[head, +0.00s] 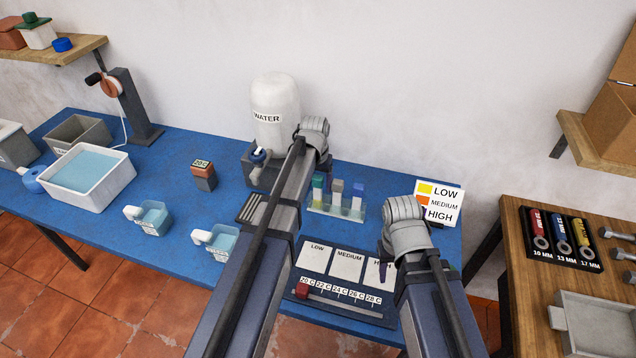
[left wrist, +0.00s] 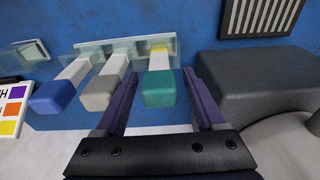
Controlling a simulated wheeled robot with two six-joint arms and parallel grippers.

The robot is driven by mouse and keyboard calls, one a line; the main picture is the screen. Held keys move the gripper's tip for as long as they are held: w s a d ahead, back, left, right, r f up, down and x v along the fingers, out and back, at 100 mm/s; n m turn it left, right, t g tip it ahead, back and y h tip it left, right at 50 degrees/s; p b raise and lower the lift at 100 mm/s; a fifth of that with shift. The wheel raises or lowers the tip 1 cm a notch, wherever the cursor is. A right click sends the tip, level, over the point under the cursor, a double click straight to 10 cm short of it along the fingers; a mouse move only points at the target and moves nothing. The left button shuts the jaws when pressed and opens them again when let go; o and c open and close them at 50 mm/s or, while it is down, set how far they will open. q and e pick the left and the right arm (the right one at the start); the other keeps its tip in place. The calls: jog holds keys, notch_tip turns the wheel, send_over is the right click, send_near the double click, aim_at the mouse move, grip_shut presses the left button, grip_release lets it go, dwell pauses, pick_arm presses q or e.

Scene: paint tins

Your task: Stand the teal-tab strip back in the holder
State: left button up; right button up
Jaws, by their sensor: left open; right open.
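The teal-tab strip (left wrist: 159,90) stands in the clear strip holder (left wrist: 125,46), at the end of the row, with a yellow patch low on its white stem. In the head view its teal tab (head: 318,181) is at the left end of the holder (head: 337,210). A grey-tab strip (left wrist: 97,93) and a blue-tab strip (left wrist: 54,97) stand beside it. My left gripper (left wrist: 160,76) is open, with a finger on each side of the teal tab and visible gaps. My right gripper (head: 384,264) is open over the board's right side; its fingertips are partly hidden.
A colour chart (head: 438,204) stands right of the holder. A board (head: 340,290) with a red slider (head: 302,289) lies in front. A white water tank (head: 275,110) stands behind on a dark base. Two water jugs (head: 152,218) and a white basin (head: 88,172) are left.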

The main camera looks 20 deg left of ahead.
pick_arm(q)
jog(key=r+p, duration=0.2)
jog(key=s+r+p, duration=0.1)
jog(key=r+p, duration=0.3)
jog(key=r, duration=0.1)
jog(key=shift+s, duration=0.15)
jog(key=s+d+m, duration=0.1)
jog(key=s+d, duration=0.3)
jog(key=s, duration=0.3)
jog(key=s+d+m+g, duration=0.1)
jog(key=s+d, duration=0.4)
jog(key=s, duration=0.3)
jog(key=s+d+m+y, duration=0.1)
jog(key=s+d, duration=0.3)
jog(key=s, duration=0.4)
jog(key=shift+d+g, duration=0.15)
jog(key=shift+g, duration=0.15)
jog(key=shift+f, duration=0.2)
jog(key=shift+c, duration=0.2)
